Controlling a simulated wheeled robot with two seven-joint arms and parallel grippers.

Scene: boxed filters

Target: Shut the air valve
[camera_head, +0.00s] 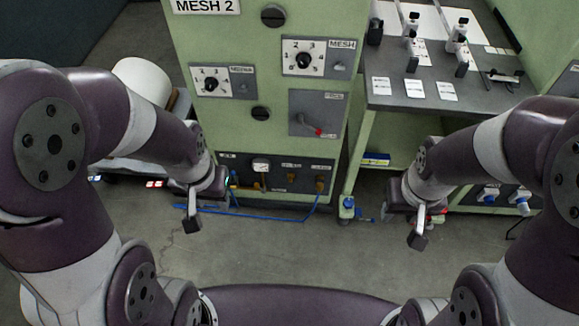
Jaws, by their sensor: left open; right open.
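A green machine cabinet labelled MESH 2 (262,75) stands ahead. Low on its front, a dark panel (275,180) carries a round gauge (261,165) and brass fittings (320,184), with a blue hose (270,216) running below. A lever with a red tip (318,131) sits on a grey plate above. The small labels are too blurred to tell which part is the air valve. My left gripper (192,218) is open and empty, in front of and left of the low panel. My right gripper (418,232) is open and empty, well right of the cabinet.
A grey-topped bench (390,95) on the right holds white cards and small black-and-white devices. A blue-capped fitting (347,205) stands on the floor by its leg. A white cylinder (142,80) is at left. Concrete floor (300,255) between my arms is clear.

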